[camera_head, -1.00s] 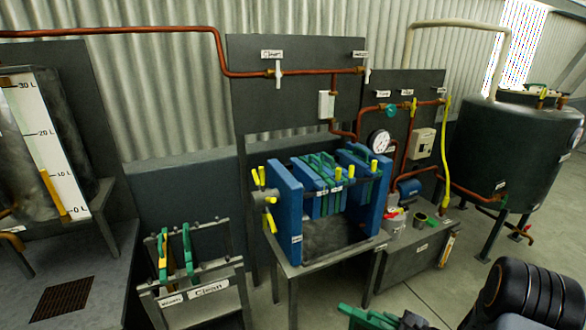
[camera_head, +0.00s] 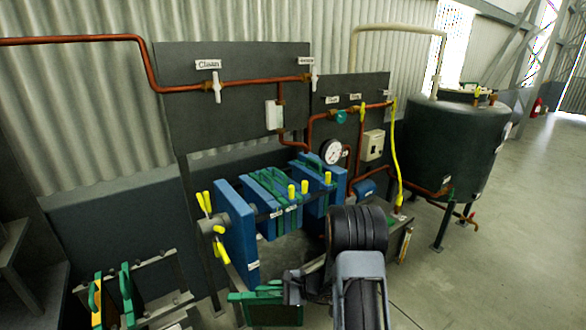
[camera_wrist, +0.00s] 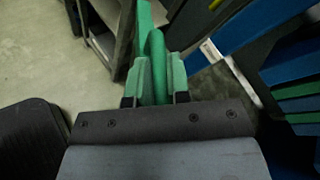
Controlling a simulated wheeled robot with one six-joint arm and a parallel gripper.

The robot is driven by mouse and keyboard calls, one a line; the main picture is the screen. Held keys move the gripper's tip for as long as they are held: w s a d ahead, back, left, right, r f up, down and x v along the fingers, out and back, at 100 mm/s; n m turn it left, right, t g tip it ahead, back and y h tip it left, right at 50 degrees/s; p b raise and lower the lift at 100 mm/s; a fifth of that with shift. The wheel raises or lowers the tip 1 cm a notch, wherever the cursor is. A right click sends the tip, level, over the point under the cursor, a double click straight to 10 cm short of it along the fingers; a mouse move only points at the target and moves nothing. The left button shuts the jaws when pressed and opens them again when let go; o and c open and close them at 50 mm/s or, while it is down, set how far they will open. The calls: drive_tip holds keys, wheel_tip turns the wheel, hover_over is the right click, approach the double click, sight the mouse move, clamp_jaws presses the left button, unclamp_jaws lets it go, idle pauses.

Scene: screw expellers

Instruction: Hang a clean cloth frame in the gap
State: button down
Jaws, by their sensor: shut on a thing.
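My gripper (camera_head: 290,288) is shut on a green cloth frame (camera_head: 268,308), held low in front of the press; its lower part is cut off by the picture edge. In the wrist view the green frame (camera_wrist: 146,30) stands out beyond the gripper (camera_wrist: 155,97). The filter press has a blue end plate (camera_head: 237,237) at left, a group of blue plates and green frames (camera_head: 268,205) in the middle, and another blue group (camera_head: 313,190) at right. A gap lies between the middle and right groups, partly hidden by yellow handles.
A rack (camera_head: 150,268) at bottom left holds a green frame (camera_head: 128,295) and a yellow-marked one (camera_head: 97,300). Yellow handles (camera_head: 205,203) stick out left of the press. Copper pipes (camera_head: 250,82) and a gauge (camera_head: 332,152) are behind.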

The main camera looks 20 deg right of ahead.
drive_tip(key=w+d+r+m+t+h+p, duration=0.1)
drive_tip(key=d+r+m+h+p, duration=0.3)
drive_tip(key=r, duration=1.2)
drive_tip(key=w+d+r+m+t+h+p, duration=0.2)
drive_tip(key=d+r+m+h+p, duration=0.2)
drive_tip(key=d+r, duration=0.7)
drive_tip(key=w+d+r+m+t+h+p, duration=0.2)
drive_tip(key=d+r, duration=0.6)
drive_tip(key=r, duration=1.4)
drive_tip(key=m+h+p, duration=0.1)
drive_tip(key=h+p, duration=0.1)
drive_tip(key=shift+w+d+r+m+p, duration=0.2)
drive_tip(key=shift+r+m+p, duration=0.1)
drive_tip(key=shift+r+m, duration=0.1)
